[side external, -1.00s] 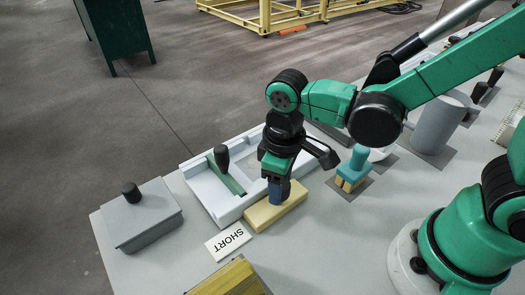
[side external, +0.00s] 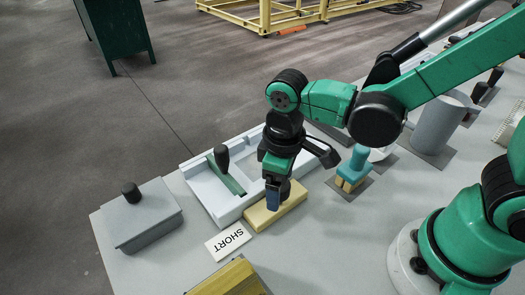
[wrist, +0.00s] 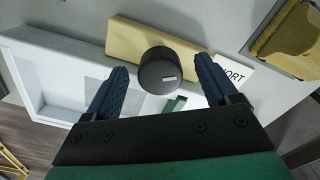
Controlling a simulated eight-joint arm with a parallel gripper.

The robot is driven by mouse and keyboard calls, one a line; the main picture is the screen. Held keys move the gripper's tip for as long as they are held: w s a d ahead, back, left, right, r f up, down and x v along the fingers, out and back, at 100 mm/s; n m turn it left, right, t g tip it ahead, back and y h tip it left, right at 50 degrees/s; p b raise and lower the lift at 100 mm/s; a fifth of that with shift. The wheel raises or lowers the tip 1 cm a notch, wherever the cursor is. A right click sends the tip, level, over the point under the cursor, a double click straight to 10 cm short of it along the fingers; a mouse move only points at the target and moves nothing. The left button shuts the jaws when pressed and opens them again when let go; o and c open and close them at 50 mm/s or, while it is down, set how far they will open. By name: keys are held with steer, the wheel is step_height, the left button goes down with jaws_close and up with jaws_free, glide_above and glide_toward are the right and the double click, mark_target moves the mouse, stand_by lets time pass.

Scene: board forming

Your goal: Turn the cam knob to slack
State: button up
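The cam knob (wrist: 157,70) is a dark round knob with a short white mark, on a tan block (wrist: 128,38) in the wrist view. My gripper (wrist: 163,68) is open, with one blue finger on each side of the knob and a small gap showing at both sides. In the side view my gripper (side external: 279,195) points down over the tan block (side external: 258,217), and its fingers mostly hide the knob. A white card reading SHORT (side external: 229,241) lies beside the block. No slack marking can be read.
A white tray (side external: 203,197) with a dark-handled green tool (side external: 222,160) adjoins the block. A grey lidded box (side external: 140,218) stands left. A teal-handled brush (side external: 354,166) and a grey cylinder (side external: 432,125) stand right. A yellow block (side external: 232,279) is at the front.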

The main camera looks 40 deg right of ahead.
steer(key=shift+r, duration=0.1)
steer(key=shift+r, duration=2.75)
